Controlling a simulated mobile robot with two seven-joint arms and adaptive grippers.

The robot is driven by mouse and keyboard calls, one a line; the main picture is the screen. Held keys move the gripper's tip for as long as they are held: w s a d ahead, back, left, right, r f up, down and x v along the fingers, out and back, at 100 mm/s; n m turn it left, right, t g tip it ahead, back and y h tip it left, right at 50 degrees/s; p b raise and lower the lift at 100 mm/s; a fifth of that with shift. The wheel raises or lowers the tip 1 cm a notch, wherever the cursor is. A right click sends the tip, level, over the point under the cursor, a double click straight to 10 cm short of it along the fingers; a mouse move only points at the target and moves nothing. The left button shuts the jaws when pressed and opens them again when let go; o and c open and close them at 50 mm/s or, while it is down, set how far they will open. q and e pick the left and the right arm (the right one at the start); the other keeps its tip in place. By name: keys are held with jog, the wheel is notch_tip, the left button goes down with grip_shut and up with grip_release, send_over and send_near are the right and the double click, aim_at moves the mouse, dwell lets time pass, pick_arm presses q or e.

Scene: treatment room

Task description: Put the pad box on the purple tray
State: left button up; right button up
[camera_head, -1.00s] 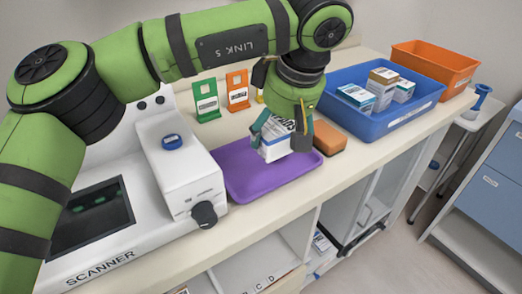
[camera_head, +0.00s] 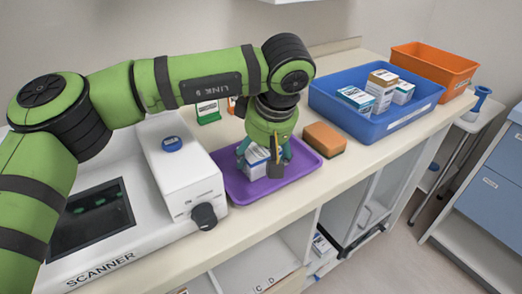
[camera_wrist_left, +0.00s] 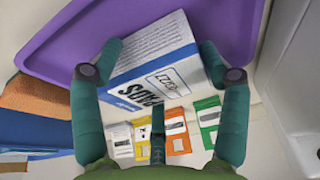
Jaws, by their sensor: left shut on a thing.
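My left gripper (camera_head: 266,158) is shut on the pad box (camera_head: 257,170), a white and blue carton. The box and gripper are over the purple tray (camera_head: 285,188) on the counter. In the left wrist view the pad box (camera_wrist_left: 155,65) sits between the two fingers, its printed PADS face toward the camera, with the purple tray (camera_wrist_left: 70,50) behind it. The head view does not clearly show whether the box's underside touches the tray. My right gripper is not in view.
A white scanner (camera_head: 180,170) stands left of the tray. An orange-brown sponge-like block (camera_head: 325,139) lies right of it. A blue bin (camera_head: 420,110) with several boxes and an orange bin (camera_head: 435,65) stand farther right. Coloured card stands (camera_head: 207,112) are behind the tray.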

pick_arm(q)
jog(key=o, duration=1.2)
jog(key=shift+f, duration=0.1)
jog(key=v, duration=1.2)
